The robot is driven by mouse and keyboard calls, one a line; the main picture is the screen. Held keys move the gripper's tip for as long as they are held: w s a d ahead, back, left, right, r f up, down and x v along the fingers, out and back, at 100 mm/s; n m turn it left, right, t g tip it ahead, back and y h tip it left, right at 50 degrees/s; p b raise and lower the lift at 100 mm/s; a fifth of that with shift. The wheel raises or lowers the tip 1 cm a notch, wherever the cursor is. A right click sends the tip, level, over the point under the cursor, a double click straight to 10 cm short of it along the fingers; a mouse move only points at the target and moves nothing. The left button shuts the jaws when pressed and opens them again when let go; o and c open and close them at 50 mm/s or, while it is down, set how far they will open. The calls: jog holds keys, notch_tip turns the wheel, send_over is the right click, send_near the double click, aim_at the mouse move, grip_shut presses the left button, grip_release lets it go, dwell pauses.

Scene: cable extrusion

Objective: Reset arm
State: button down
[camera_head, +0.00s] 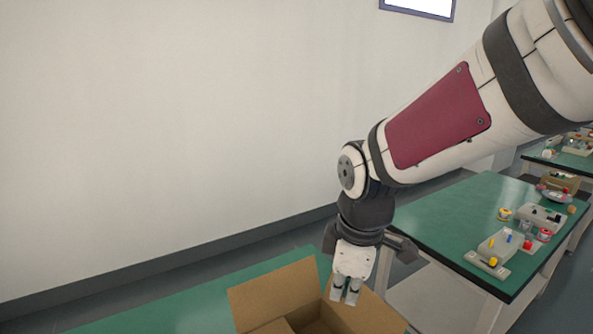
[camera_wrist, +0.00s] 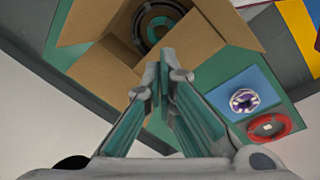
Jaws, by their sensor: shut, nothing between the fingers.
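My gripper (camera_head: 345,291) hangs at the end of my arm, above an open cardboard box (camera_head: 262,293) on a green table (camera_head: 180,306). In the wrist view my gripper (camera_wrist: 163,68) is shut and empty, with its fingertips over the near side of the box (camera_wrist: 104,74). A dark coil with a greenish ring (camera_wrist: 157,24) lies inside the box. In the head view the inside of the box is mostly hidden.
The wrist view shows a purple-and-white spool (camera_wrist: 244,101) on a blue patch and a red ring (camera_wrist: 270,126) beside the box. A second green table (camera_head: 440,215) at right bears trays (camera_head: 494,250) and small parts. A plain wall (camera_head: 160,120) stands behind.

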jog(key=s+d+r+m+t, duration=0.1)
jog(key=s+d+r+m, duration=0.3)
jog(key=s+m, duration=0.3)
jog(key=s+d+r+m+t, duration=0.2)
jog(key=s+d+r+m, duration=0.3)
jog(key=s+d+m, duration=0.2)
jog(key=shift+s+m, duration=0.4)
jog(key=shift+s, duration=0.05)
jog(key=shift+d, duration=0.1)
